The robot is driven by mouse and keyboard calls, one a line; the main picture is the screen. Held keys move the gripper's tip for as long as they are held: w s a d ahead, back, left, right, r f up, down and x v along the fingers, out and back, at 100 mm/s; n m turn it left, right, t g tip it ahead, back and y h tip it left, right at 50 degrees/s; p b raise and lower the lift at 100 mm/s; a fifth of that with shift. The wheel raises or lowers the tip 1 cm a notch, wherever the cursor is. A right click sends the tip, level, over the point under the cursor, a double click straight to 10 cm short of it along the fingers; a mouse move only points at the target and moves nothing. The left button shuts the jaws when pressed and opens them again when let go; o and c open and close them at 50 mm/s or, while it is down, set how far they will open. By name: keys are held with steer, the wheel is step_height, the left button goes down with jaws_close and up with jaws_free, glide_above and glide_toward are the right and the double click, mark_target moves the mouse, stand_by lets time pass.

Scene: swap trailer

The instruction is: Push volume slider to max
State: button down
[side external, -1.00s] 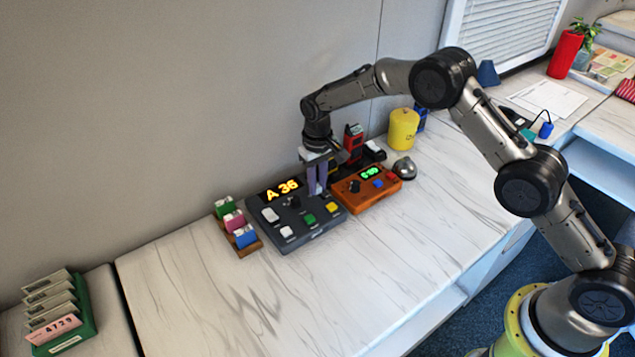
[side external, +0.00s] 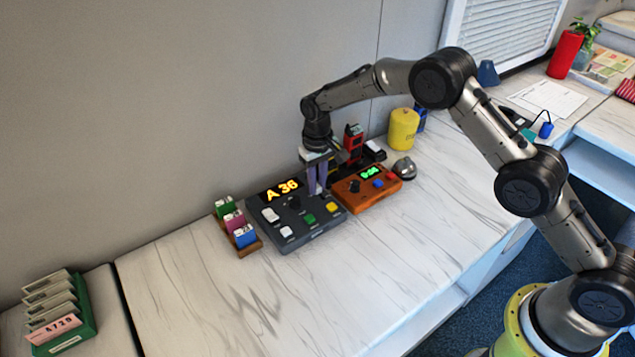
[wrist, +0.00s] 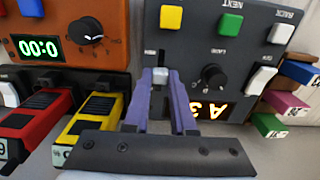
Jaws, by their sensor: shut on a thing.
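The dark grey control panel (side external: 296,228) lies on the counter with a lit yellow "A 36" display, a black knob and several coloured buttons. My gripper (side external: 317,190) points down at the panel's far right corner. In the wrist view my gripper's purple fingers (wrist: 160,84) are shut on a small light grey slider cap (wrist: 160,75). The cap sits on the panel (wrist: 188,50), beside the black knob (wrist: 213,76). The fingers and gripper body hide much of the slider's track, so its full travel cannot be seen.
An orange device (side external: 366,196) with a green display stands just right of the panel. Red (wrist: 30,122) and yellow (wrist: 92,118) handhelds stand close by my gripper. A rack of coloured blocks (side external: 236,228) is on the left. The counter in front is clear.

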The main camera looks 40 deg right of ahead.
steer(key=shift+w, duration=0.15)
steer(key=shift+w+r, duration=0.1)
steer(key=shift+w, duration=0.9)
steer(key=c, duration=0.7)
jaws_free()
step_height(320, 180, up, 14)
steer(key=shift+f, duration=0.15)
steer(key=shift+d, duration=0.1)
